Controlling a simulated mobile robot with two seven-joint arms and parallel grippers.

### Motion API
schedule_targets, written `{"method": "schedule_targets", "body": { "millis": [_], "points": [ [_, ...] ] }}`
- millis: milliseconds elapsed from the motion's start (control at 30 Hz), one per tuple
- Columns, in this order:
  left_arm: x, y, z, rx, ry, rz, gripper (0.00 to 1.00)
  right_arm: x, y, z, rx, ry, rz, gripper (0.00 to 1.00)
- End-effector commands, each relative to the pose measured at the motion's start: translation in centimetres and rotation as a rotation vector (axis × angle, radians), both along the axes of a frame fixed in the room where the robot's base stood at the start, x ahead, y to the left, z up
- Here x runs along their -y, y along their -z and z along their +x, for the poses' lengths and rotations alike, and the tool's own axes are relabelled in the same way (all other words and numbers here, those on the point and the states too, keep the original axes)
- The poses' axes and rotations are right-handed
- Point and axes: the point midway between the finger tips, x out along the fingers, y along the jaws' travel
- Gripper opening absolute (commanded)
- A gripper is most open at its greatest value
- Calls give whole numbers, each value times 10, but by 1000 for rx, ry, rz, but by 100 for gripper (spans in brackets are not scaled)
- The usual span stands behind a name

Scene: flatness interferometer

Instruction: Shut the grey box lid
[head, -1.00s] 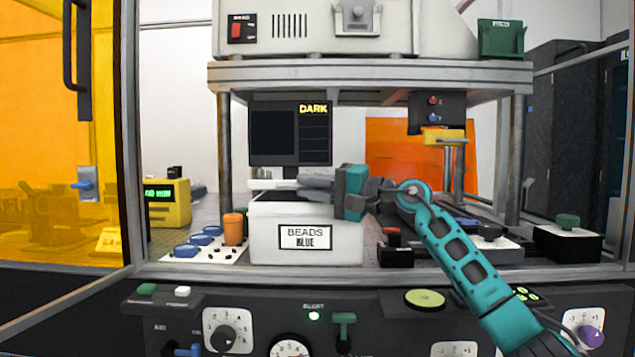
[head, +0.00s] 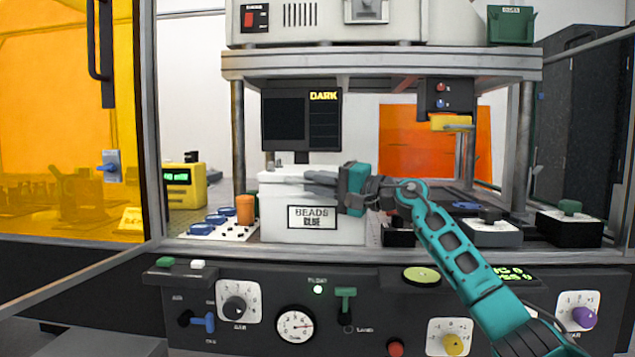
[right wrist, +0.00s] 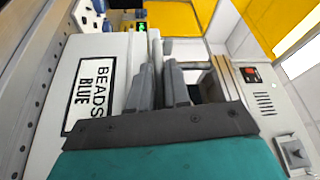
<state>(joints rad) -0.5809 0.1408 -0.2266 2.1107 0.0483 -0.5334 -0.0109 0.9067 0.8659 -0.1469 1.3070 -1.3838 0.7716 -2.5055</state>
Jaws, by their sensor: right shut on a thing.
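The light grey box (head: 275,222), labelled BEADS BLUE, stands on the bench inside the frame. Its label side also shows in the right wrist view (right wrist: 62,125). The pale lid (head: 285,178) lies low across the box top, and I see no dark gap at the front. Whether it is fully seated I cannot tell. My right gripper (head: 318,179) reaches in from the right at the top edge of the box. Its fingers (right wrist: 158,88) are closed around a thin pale edge, which appears to be the lid. The fingers hide part of it. My left gripper is not in view.
Left of the box are an orange cylinder (head: 245,209) and a white board (head: 222,232) with blue knobs. A monitor (head: 301,120) stands behind. Black blocks (head: 567,230) stand to the right. A shelf (head: 380,66) overhangs, and a control panel (head: 270,275) runs along the front.

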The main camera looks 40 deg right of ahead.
Motion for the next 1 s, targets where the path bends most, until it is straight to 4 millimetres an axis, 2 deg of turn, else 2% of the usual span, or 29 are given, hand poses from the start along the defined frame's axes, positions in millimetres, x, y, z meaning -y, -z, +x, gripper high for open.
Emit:
{"method": "schedule_targets", "body": {
  "millis": [33,67,100,567,667,1000],
  "points": [
    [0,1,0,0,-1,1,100,-1,15,2,-32,-5,-8,0],
    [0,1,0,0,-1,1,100,-1,15,2,-32,-5,-8,19],
    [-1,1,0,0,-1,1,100,-1,15,2,-32,-5,-8,23],
    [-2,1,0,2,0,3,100,1,15,-2,-30,-5,-8,23],
    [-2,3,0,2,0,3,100,7,16,-12,-28,-3,-8,23],
    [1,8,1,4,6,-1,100,36,19,-68,-25,0,-10,23]
  ]
}}
